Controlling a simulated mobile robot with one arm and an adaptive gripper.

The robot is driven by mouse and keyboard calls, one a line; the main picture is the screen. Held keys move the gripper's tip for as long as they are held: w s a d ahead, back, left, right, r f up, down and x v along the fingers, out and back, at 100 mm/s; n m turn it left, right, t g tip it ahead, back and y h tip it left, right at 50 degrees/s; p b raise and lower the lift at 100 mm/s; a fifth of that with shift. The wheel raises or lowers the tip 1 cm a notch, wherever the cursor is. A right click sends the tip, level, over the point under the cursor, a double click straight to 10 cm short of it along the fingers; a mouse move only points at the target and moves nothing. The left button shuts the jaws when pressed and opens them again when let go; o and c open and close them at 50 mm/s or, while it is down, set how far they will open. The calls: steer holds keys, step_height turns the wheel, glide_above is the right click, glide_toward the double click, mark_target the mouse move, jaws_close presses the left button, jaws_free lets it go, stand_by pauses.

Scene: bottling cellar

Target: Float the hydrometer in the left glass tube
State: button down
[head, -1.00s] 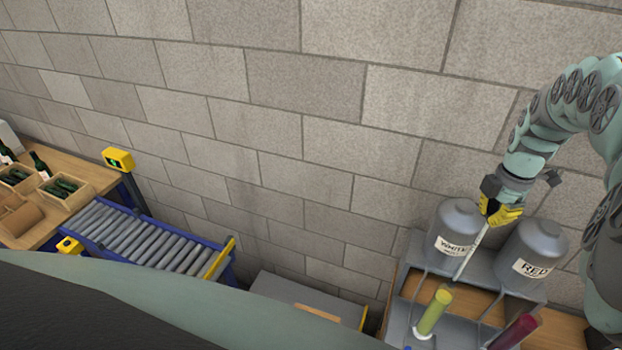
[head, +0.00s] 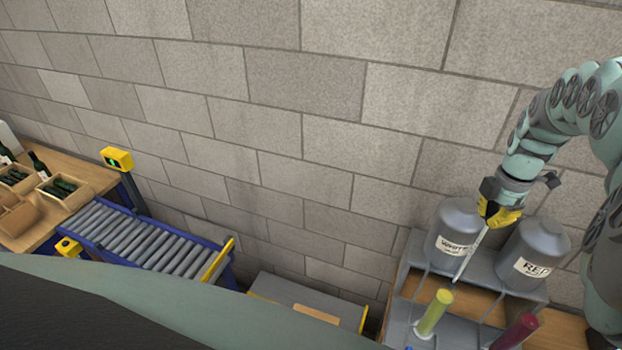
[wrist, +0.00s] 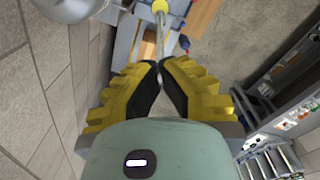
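The hydrometer (head: 473,254) is a thin pale rod hanging tilted from my gripper (head: 489,218), its lower end towards the lower left. In the wrist view my gripper (wrist: 160,84) has its yellow fingers closed together around the top of the hydrometer (wrist: 160,42). The left glass tube (head: 434,312) holds yellow liquid and stands on the grey stand, below and left of the hydrometer. The hydrometer's lower end looks above the tube and apart from it. The right glass tube (head: 516,332) holds dark red liquid, and its bottom is cut off by the frame.
A grey tank labelled WHITE (head: 456,229) and one labelled RED (head: 535,252) stand close behind the tubes, on a grey stand (head: 410,246). A block wall (head: 290,120) rises behind. A roller conveyor (head: 140,238) and a wooden table (head: 95,173) with bottle crates are far left.

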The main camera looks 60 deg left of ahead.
mark_target(463, 267)
steer(key=shift+f, duration=0.15)
steer(key=shift+f+b, duration=0.9)
steer(key=shift+f, duration=0.2)
stand_by(0.5)
steer(key=shift+f+b, duration=1.3)
steer(key=shift+f, duration=0.05)
stand_by(0.3)
steer(key=shift+f+b, duration=6.05)
steer(key=shift+f, duration=0.45)
